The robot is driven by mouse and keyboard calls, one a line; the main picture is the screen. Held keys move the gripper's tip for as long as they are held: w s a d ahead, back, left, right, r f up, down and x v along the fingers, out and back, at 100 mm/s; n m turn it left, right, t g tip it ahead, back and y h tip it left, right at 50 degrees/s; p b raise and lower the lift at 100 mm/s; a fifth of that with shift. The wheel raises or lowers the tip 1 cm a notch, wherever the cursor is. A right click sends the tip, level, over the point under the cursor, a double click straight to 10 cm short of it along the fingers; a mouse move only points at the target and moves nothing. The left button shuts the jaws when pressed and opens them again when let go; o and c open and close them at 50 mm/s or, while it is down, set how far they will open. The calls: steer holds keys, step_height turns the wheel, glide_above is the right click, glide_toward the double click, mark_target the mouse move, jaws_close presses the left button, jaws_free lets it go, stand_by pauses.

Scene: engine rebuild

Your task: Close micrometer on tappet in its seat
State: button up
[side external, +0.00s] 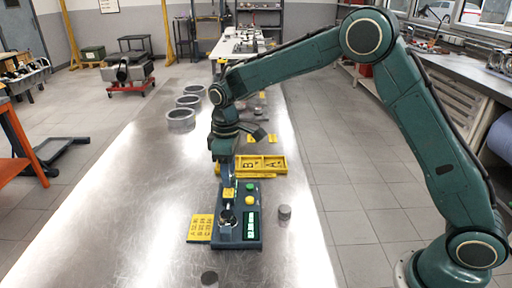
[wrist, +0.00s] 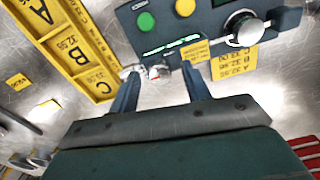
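The micrometer fixture (side external: 251,192) is a dark blue-grey block on the bench, with a green button, a yellow button and a lit green display. It also shows at the top of the wrist view (wrist: 222,17). A round silver part (wrist: 243,28) sits at its right end there; I cannot tell whether this is the seated tappet. My gripper (wrist: 160,75) points down near the fixture, its two fingers apart. A small silver piece with a red mark shows between them, with no clear contact on either finger. In the side view the fingers are hard to make out against the fixture.
A yellow tray (side external: 276,169) lettered A, B and C lies behind the fixture. A yellow number card (side external: 200,228) lies beside it. One short grey cylinder (side external: 284,212) stands at right, another (side external: 209,278) in front. Several metal rings (side external: 181,121) stand farther back. The left bench is clear.

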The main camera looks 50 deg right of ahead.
mark_target(232, 173)
step_height(232, 173, up, 14)
stand_by(0.9)
steer(key=s+d+r+m+t, duration=0.1)
steer(key=s+d+r+m, duration=0.2)
steer(key=s, duration=0.5)
steer(key=s+d+r+m+t, duration=0.1)
steer(key=s+d+r+t, duration=0.2)
steer(key=s, duration=0.5)
steer(key=s+d+f+m, duration=0.1)
steer(key=s+f, duration=0.1)
steer(key=s, duration=0.6)
steer(key=s+d+f+m+t, duration=0.1)
steer(key=s+d+f+m, duration=0.1)
steer(key=s, duration=0.7)
steer(key=shift+d+f+t, duration=0.3)
steer(key=shift+f, duration=0.1)
